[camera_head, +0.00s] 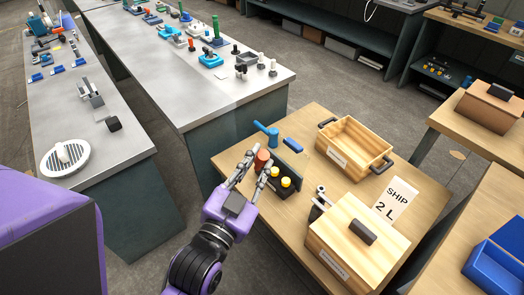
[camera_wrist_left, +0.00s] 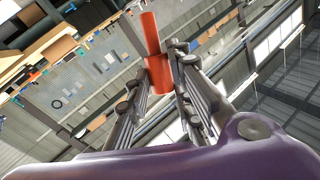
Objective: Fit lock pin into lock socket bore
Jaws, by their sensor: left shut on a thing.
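My left gripper (camera_head: 254,167) is over the near left part of the wooden table. Its fingers are closed around a red-orange stepped pin (camera_head: 262,159), which I take to be the lock pin. In the left wrist view the pin (camera_wrist_left: 159,72) sits between the fingertips of the left gripper (camera_wrist_left: 160,80), its thick part gripped and its thin part pointing away from the palm. A dark block (camera_head: 290,165) with two yellow round pieces (camera_head: 286,182) is just right of the fingers. I cannot make out the lock socket bore. My right gripper is not in view.
On the table are a blue handled piece (camera_head: 268,132), a blue block (camera_head: 292,145), an open wooden crate (camera_head: 352,128), a lidded wooden box (camera_head: 325,232), a small metal fixture (camera_head: 318,203) and a "SHIP 2 L" card (camera_head: 397,200). Grey benches (camera_head: 215,105) with small parts stand behind.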

